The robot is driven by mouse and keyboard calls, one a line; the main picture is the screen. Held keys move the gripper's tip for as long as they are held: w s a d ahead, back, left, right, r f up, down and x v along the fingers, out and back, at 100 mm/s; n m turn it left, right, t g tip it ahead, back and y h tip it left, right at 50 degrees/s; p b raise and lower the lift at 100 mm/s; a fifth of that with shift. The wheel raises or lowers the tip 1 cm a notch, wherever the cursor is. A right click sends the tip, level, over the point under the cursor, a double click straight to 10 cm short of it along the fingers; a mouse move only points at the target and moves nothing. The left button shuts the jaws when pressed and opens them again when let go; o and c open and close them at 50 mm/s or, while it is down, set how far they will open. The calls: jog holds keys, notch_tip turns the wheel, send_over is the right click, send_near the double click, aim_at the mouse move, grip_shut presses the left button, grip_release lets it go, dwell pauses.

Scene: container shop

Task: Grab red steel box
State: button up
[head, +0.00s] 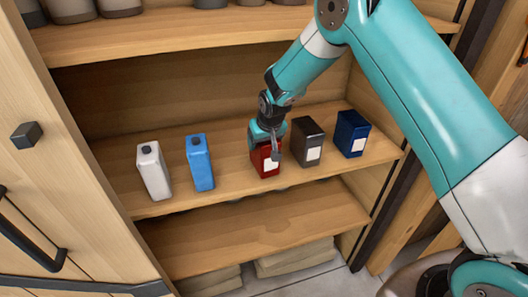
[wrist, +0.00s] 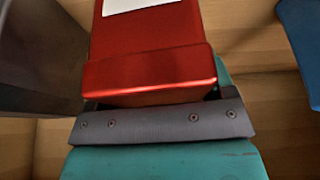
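The red steel box (head: 264,160) stands upright on the middle shelf, with a white label on its front. My gripper (head: 270,140) is over its top, and a grey finger reaches down in front of the box. In the wrist view the red box (wrist: 150,62) lies right against the dark bar of my gripper (wrist: 160,122). The fingertips are hidden there, so I cannot tell whether they press on the box. The box appears to rest on the shelf.
A dark grey container (head: 307,142) stands close to the right of the red box, with a dark blue one (head: 351,134) beyond it. A light blue bottle (head: 200,164) and a white bottle (head: 153,171) stand to the left.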

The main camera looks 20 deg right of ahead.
jog(key=c, duration=0.7)
jog(key=shift+r, duration=0.1)
jog(key=shift+c, duration=0.8)
